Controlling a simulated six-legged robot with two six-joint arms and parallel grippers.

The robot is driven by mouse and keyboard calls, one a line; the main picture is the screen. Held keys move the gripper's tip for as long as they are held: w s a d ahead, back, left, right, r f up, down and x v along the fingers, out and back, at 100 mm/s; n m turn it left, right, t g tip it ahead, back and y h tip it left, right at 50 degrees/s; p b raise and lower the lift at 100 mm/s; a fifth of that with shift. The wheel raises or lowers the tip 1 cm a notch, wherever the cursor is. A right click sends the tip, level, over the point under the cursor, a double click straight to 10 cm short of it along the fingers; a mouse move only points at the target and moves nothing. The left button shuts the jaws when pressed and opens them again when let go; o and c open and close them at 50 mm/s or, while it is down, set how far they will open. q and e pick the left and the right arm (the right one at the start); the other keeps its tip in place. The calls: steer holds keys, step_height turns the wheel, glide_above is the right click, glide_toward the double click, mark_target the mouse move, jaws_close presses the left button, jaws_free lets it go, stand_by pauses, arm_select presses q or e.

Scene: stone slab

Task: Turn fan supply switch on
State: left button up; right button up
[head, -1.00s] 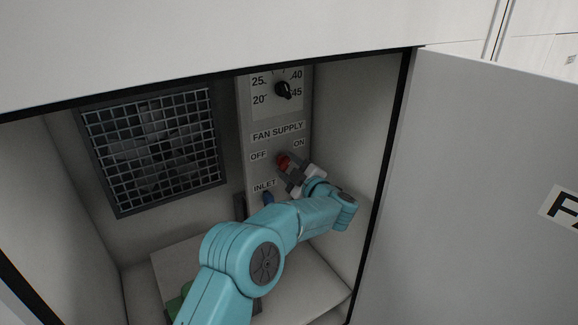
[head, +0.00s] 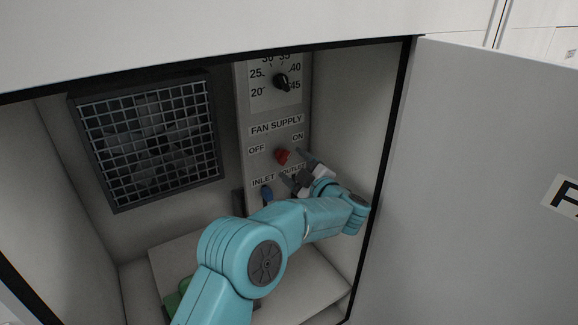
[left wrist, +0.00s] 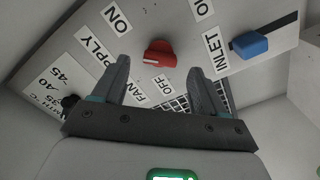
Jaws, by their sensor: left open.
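The red fan supply switch (head: 282,156) is on the grey panel (head: 246,160) inside the cabinet, between the OFF and ON labels. My left gripper (head: 293,167) is open and empty, just in front of and below the switch. In the wrist view its two fingers (left wrist: 160,72) are spread to either side of the switch, apart from it. My right gripper is in neither view.
A blue inlet knob (head: 267,193) is below the switch, and a black dial (head: 281,82) is above it. A grilled fan (head: 150,140) is at the left. The cabinet's right wall and open door (head: 480,190) stand close to my arm.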

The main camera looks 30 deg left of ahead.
arm_select(q)
steer(key=b+v, duration=0.2)
steer(key=v, duration=0.6)
steer(key=shift+s+d, duration=0.15)
steer(key=shift+d, duration=0.1)
